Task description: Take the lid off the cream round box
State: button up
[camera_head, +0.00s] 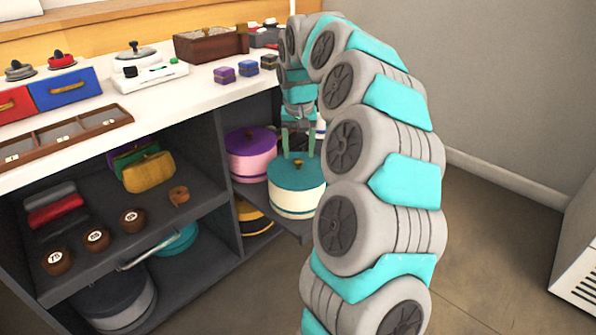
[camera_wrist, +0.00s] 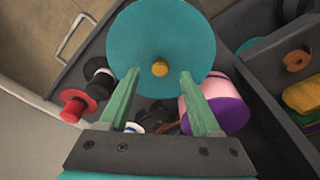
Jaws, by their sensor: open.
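The cream round box (camera_head: 296,203) stands on a dark shelf in the cabinet's right part. Its teal lid (camera_head: 284,175) with a small gold knob (camera_head: 298,163) sits on top of it. My gripper (camera_head: 299,157) is above the lid, pointing down. Its two green fingers are open and apart, one on each side of the knob in the wrist view (camera_wrist: 160,72). Nothing is held between them.
A pink round box with a purple lid (camera_head: 250,140) stands close at the left, also seen in the wrist view (camera_wrist: 222,105). Black and red spools (camera_wrist: 78,103) lie nearby. The cabinet's divider and the white counter above bound the space. Open floor lies at the right.

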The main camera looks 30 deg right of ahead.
aim_at(298, 160)
jog(key=shift+w+d+f, duration=0.1)
jog(key=shift+w+f, duration=0.1)
jog(key=shift+f, duration=0.6)
jog(key=shift+w+d+f, duration=0.1)
jog(key=shift+w+f, duration=0.05)
jog(key=shift+f, duration=0.6)
jog(key=shift+a, duration=0.1)
grip_shut()
